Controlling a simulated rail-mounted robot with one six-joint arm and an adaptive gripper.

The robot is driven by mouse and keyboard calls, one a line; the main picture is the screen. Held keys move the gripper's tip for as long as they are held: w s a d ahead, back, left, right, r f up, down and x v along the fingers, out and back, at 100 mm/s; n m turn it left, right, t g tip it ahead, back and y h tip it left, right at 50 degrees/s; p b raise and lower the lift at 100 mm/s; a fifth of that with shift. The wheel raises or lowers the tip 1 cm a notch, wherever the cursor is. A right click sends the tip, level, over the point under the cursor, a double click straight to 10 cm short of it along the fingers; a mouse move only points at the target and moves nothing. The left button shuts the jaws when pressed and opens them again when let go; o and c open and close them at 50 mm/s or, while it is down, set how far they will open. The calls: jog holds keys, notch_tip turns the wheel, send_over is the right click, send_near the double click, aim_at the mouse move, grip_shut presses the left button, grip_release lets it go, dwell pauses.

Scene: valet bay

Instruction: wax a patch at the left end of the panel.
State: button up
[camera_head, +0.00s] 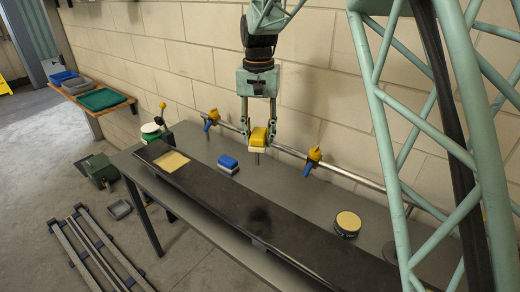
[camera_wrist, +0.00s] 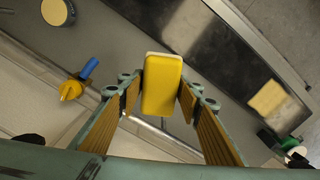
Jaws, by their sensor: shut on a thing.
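The long dark panel (camera_head: 215,188) lies along the grey bench. A pale yellow square patch (camera_head: 171,161) is on its left end; in the wrist view this patch (camera_wrist: 267,97) shows at the right. My gripper (camera_head: 259,141) is shut on a yellow block (camera_head: 259,136) with a whitish underside, held up in the air behind the panel, right of the patch. The wrist view shows the yellow block (camera_wrist: 162,87) between the fingers. A round tin with a yellow top (camera_head: 348,221) stands further right.
A rail (camera_head: 290,151) with yellow-and-blue clamps (camera_head: 313,156) runs along the wall behind the bench. A tin with a pale top (camera_head: 150,130) stands beyond the panel's left end. Trays (camera_head: 104,99) sit on a wall shelf. A metal frame (camera_head: 95,250) lies on the floor.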

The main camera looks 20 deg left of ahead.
jog(key=s+d+r+n+b, duration=0.2)
jog(key=s+r+n, duration=0.4)
jog(key=r, duration=0.8)
jog(key=s+d, duration=0.1)
jog(key=s, duration=0.2)
jog(key=shift+s, duration=0.1)
